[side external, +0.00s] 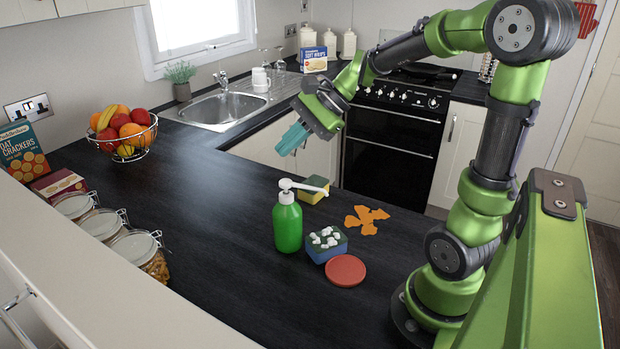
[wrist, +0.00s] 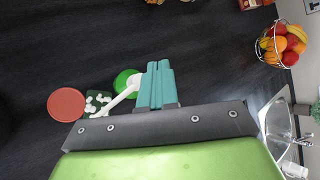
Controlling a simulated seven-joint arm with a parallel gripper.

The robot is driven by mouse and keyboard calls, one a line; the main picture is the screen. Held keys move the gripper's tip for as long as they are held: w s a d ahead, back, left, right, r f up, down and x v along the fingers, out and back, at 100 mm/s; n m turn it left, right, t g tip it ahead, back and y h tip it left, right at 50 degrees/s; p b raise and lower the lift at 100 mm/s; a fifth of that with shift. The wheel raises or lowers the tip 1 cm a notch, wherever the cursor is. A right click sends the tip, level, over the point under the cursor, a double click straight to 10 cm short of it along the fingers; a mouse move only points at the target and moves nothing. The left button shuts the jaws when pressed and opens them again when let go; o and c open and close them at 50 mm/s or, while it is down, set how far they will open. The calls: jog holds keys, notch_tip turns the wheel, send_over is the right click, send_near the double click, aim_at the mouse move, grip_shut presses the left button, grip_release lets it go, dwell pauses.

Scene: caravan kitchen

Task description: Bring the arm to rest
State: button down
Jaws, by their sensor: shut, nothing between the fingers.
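My gripper (side external: 294,139) has teal fingers and is held in the air above the far edge of the dark worktop, pointing down and to the left. The fingers are together and empty. In the wrist view my gripper (wrist: 158,70) also shows closed, with nothing between its fingers. My green arm bends high over the right side of the side view, and its base stands on the worktop.
A green pump bottle (side external: 288,222), a sponge with white blobs (side external: 327,245), a red disc (side external: 345,270), a yellow sponge (side external: 313,190) and an orange spill (side external: 366,219) are on the worktop (side external: 200,250). A fruit basket (side external: 128,145) stands left. The worktop's middle left is clear.

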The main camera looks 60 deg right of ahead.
jog(key=shift+s+f+n+g+h, duration=0.4)
jog(key=shift+s+f+n+h, duration=0.2)
jog(key=shift+s+f+n, duration=0.4)
jog(key=s+a+r+n+t+h, duration=0.1)
jog(key=s+a+r+n+h, duration=0.1)
jog(key=s+a+n, duration=0.7)
jog(key=n+h, duration=0.1)
jog(key=n, duration=0.2)
jog(key=shift+s+n, duration=0.15)
jog(key=shift+n, duration=0.15)
